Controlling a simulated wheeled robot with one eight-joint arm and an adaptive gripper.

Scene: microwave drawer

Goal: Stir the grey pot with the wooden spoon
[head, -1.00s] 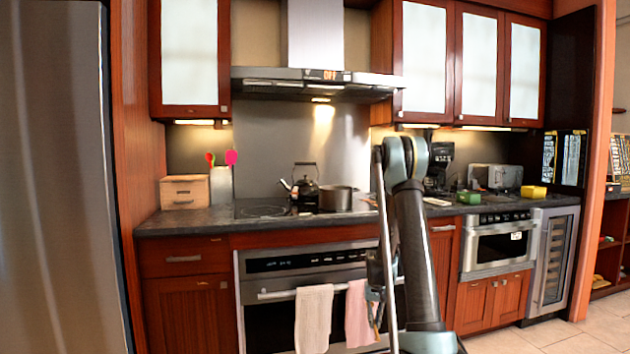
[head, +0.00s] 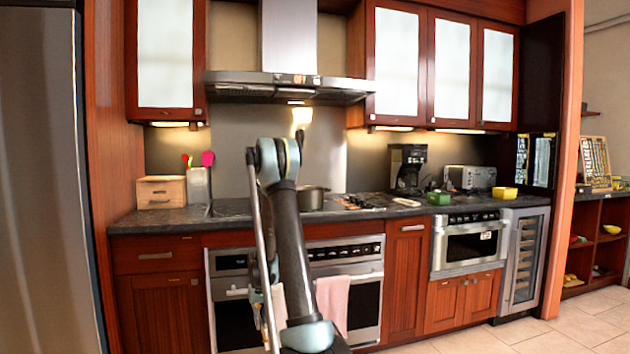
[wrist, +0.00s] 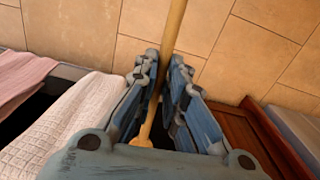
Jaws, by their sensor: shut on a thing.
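The grey pot (head: 311,198) sits on the stovetop in the head view. Its left side is hidden behind my arm, and its inside cannot be seen. In the wrist view my gripper (wrist: 163,72) is shut on the wooden spoon (wrist: 173,28). The spoon's thin shaft runs between the fingers and out past the top edge of that view. In the head view my gripper (head: 264,283) hangs low in front of the oven, well below the pot and apart from it, partly hidden by my arm.
A pink towel (head: 332,305) and a white towel (wrist: 75,120) hang at the oven front, close to my gripper. The counter holds a wooden box (head: 161,192), a utensil holder (head: 198,186), a coffee maker (head: 407,167) and a toaster (head: 470,177). The range hood (head: 290,88) overhangs the stove.

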